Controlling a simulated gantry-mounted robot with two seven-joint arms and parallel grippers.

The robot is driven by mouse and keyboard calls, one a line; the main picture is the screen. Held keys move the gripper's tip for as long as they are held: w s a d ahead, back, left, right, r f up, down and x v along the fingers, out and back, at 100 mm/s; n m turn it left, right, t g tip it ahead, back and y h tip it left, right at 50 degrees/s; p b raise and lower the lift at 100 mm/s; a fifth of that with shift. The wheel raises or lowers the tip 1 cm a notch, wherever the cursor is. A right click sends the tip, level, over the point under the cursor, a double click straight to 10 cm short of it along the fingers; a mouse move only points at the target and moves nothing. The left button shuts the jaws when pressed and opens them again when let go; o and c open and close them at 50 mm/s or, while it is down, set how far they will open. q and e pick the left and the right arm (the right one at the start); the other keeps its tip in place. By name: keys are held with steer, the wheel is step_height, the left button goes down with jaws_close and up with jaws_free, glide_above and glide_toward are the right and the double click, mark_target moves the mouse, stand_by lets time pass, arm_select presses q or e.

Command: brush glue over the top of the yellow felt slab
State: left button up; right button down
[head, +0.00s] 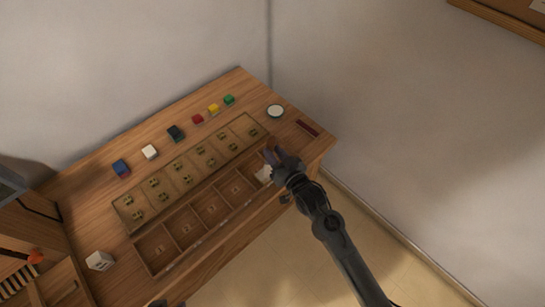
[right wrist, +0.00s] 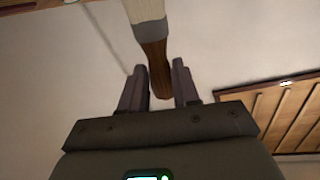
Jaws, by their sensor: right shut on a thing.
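The yellow felt slab (head: 214,108) lies on the wooden table, between a red block and a green block in the back row. My right gripper (head: 271,154) is over the right end of the tray, to the right of and nearer than the slab. In the right wrist view its fingers (right wrist: 160,88) are shut on the brown handle of a brush (right wrist: 154,52). The brush has a grey collar and pale bristles, cut off by the top edge. A small round white-rimmed dish (head: 276,111) stands beyond the gripper.
The red (head: 197,119), green (head: 229,99), dark (head: 175,133), white (head: 150,152) and blue (head: 121,168) blocks share the slab's row. A compartment tray (head: 163,220) fills the front. A dark red bar (head: 308,128) lies at right; a white box (head: 100,261) stands left.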

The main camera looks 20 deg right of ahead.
stand_by(0.4)
steer(key=shift+f, duration=0.45)
